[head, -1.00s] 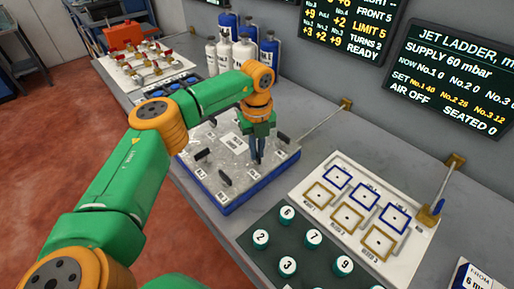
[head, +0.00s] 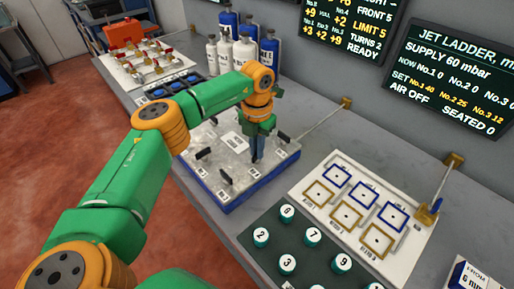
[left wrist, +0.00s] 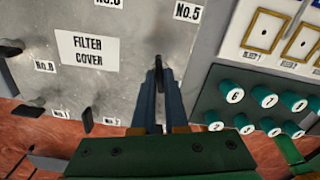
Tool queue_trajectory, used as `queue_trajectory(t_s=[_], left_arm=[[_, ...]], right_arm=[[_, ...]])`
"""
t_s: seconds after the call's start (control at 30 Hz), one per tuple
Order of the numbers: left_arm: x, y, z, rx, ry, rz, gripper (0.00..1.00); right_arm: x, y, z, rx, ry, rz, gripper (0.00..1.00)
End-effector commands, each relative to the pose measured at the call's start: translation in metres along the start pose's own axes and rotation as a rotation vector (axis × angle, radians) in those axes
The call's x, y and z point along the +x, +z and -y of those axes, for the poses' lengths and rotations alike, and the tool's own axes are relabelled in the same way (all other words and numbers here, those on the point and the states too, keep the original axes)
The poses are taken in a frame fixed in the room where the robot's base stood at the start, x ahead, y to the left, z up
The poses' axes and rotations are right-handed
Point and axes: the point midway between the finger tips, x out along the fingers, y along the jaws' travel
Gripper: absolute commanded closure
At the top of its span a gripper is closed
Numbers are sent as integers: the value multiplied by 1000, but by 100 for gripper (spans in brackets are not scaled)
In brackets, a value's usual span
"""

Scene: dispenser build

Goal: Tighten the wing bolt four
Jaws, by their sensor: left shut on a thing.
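The filter cover is a grey metal plate (head: 217,143) on a blue base, with black wing bolts around its edge. My left gripper (head: 257,160) points down at the plate's right front part, its fingers close together. In the left wrist view the left gripper (left wrist: 158,75) is shut on a dark upright wing bolt (left wrist: 158,63). The label of this bolt is hidden by the fingers. Other wing bolts stand free, one near the left edge (head: 204,153) and one nearer the middle (head: 227,171). The No.5 label (left wrist: 187,12) shows beyond the fingers. My right gripper is not in view.
A dark tray (head: 262,222) with numbered teal caps and a white board (head: 330,205) with gold and blue frames lie to the right. White and blue bottles (head: 243,52) stand behind. Dark text screens (head: 450,85) hang on the wall.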

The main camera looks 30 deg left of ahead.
Motion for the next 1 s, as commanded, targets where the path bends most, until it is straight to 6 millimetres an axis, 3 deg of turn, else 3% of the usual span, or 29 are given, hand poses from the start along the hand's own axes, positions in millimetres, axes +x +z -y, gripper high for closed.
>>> queue_trajectory(t_s=[0.4, 1.0], left_arm=[[1, 0, 0, 229, 0, -2, 100], [1, 0, 0, 284, 0, -2, 100]], right_arm=[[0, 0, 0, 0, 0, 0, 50], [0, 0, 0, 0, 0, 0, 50]])
